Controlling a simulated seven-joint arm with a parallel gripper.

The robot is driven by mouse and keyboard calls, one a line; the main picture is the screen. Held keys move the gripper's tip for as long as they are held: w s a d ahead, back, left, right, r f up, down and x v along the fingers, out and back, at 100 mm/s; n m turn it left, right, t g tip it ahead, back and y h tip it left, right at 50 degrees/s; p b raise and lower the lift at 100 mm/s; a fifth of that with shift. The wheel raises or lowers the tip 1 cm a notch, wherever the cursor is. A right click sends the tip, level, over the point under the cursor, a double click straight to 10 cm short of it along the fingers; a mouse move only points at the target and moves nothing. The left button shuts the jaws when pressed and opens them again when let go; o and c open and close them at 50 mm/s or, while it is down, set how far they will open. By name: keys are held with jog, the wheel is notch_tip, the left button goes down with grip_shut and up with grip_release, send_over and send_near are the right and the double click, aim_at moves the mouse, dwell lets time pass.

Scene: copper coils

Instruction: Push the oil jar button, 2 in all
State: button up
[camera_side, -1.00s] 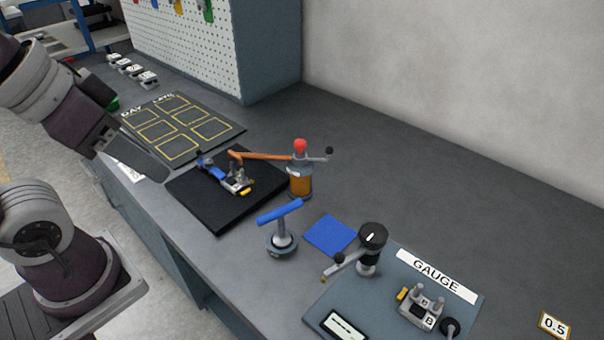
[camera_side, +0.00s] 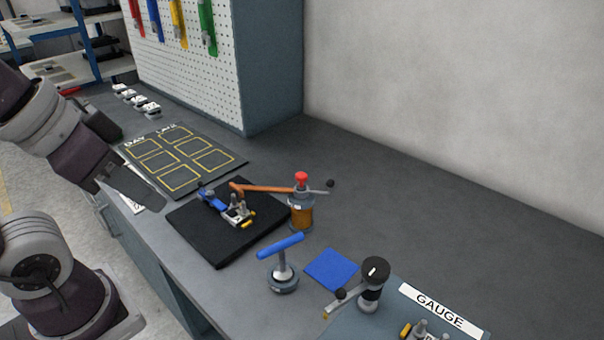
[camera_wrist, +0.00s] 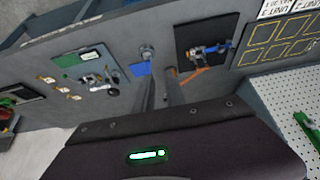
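The oil jar (camera_side: 301,214) is an amber cylinder with a grey top and a red button (camera_side: 301,177). It stands upright at the right edge of a black mat (camera_side: 222,255). A copper-coloured arm (camera_side: 265,188) reaches left from its top, over the mat. My gripper (camera_side: 150,200) is over the left front of the bench, well left of the jar and touching nothing visible. In the wrist view, my gripper (camera_wrist: 160,82) has two fingers with a gap between them and nothing held. The copper arm also shows there (camera_wrist: 192,75); the jar is mostly hidden by a finger.
A blue-handled post (camera_side: 282,268) and a blue square (camera_side: 332,269) stand in front of the jar. A dial stand (camera_side: 373,285) and the gauge plate (camera_side: 415,294) are at lower right. The yellow-outlined board (camera_side: 222,176) lies behind the mat. Bench right of the jar is clear.

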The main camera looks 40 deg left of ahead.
grip_shut()
dwell(0.6)
jog(key=shift+w, duration=0.1)
dwell(0.7)
jog(key=m+t+y, duration=0.1)
jog(key=m+t, duration=0.3)
jog(key=m, duration=0.4)
send_over(299, 177)
notch_tip(299, 177, down, 3)
jog(key=shift+r, duration=0.1)
jog(key=shift+f, duration=4.4)
